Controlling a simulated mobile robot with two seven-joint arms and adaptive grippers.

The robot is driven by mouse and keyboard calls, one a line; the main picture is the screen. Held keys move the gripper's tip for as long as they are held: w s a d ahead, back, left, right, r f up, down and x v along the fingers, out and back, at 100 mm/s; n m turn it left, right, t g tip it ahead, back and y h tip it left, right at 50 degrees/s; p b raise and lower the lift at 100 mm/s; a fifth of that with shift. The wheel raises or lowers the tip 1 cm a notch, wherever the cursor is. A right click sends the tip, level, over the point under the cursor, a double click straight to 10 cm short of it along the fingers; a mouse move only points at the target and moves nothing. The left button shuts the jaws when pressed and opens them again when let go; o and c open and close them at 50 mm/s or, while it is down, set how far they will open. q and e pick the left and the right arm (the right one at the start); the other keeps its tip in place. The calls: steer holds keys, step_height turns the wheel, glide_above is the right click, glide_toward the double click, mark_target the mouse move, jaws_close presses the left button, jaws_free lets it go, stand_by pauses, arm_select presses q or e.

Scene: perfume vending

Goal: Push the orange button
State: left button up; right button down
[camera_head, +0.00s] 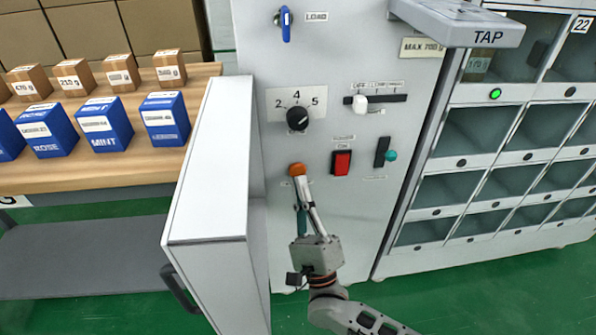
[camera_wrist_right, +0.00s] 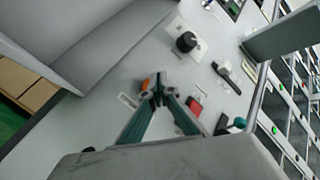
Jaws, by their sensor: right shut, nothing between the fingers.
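The orange button (camera_head: 297,169) is on the light grey front panel (camera_head: 345,215) of the machine, below the black dial. In the head view my right gripper (camera_head: 300,181) comes up from below with its fingertips at the button's lower edge. In the right wrist view the gripper (camera_wrist_right: 158,80) is shut and empty, its tips together. There the orange button (camera_wrist_right: 147,84) shows just left of the tips and is partly hidden by them. I cannot tell whether the tips touch it. My left gripper is in neither view.
A red switch (camera_head: 341,162) and a teal knob (camera_head: 390,156) sit right of the button. A black dial (camera_head: 298,118) and a white slider (camera_head: 360,104) are above. An open white door (camera_head: 210,170) stands out on the left. Blue boxes (camera_head: 104,124) stand on a wooden shelf.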

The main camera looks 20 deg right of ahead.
steer(key=s, duration=0.1)
steer(key=s+a, duration=0.1)
steer(key=s, duration=0.2)
steer(key=shift+s+a+p, duration=0.25)
steer(key=shift+s+p, duration=0.1)
steer(key=shift+s, duration=0.05)
steer(key=shift+s+a+f, duration=0.15)
steer(key=shift+f, duration=0.2)
stand_by(1.2)
steer(key=shift+r, duration=0.1)
